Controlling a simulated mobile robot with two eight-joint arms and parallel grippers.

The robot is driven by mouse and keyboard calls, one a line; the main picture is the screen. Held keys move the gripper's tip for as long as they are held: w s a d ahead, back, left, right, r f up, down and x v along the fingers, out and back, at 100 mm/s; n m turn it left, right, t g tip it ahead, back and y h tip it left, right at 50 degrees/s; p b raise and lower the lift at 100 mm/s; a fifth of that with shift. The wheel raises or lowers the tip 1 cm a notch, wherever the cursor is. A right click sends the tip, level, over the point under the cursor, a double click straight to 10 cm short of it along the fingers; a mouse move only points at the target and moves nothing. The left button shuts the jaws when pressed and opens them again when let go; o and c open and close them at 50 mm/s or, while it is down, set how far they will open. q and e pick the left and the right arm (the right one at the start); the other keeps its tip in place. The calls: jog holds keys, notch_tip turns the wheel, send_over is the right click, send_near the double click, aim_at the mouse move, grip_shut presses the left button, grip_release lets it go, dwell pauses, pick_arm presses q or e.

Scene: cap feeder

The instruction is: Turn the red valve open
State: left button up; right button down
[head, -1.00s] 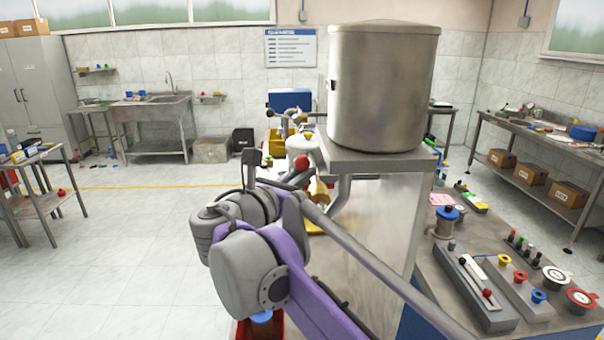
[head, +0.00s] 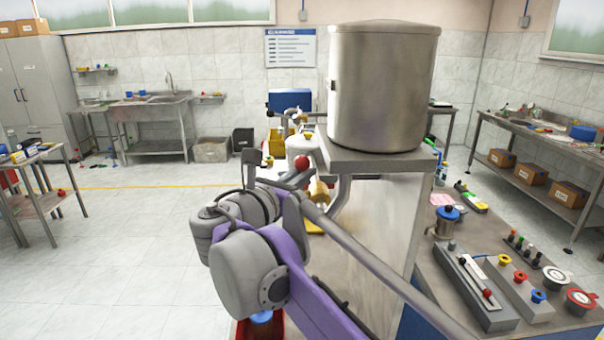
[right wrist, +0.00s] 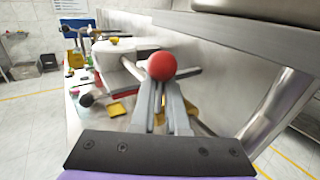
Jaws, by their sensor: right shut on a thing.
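The red valve shows as a round red ball knob (head: 302,162) in front of the steel hopper stand in the head view. In the right wrist view the red knob (right wrist: 161,66) is near the middle, at the ends of the grey fingers. My right gripper (right wrist: 163,90) is shut on the valve's handle at the red knob. The fingers hide the part just below the ball. In the head view my right wrist and purple forearm cover much of the area left of the stand. My left gripper is not in view.
A large steel hopper (head: 380,90) stands right beside the knob, on a steel-sided stand (head: 372,225). A bench (head: 460,215) with switches and coloured buttons is at the right. Pipework and yellow parts lie behind the knob. The floor (head: 110,250) at the left is open.

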jog(key=shift+s+r, duration=0.1)
jog(key=shift+r, duration=0.1)
jog(key=shift+s+f+m+t+h, duration=0.2)
jog(key=shift+s+m+t+h, duration=0.3)
jog(key=shift+m+h, duration=0.35)
jog(key=shift+s+f+m+t+h, duration=0.15)
jog(key=shift+s+m+t+h, duration=0.2)
jog(key=shift+m+t+h, duration=0.45)
jog(key=shift+s+f+m+t+h, duration=0.2)
jog(key=shift+s+m+t+h, duration=0.25)
jog(key=shift+m+h, duration=0.4)
jog(key=c, duration=0.9)
grip_release()
jog(key=shift+s, duration=0.1)
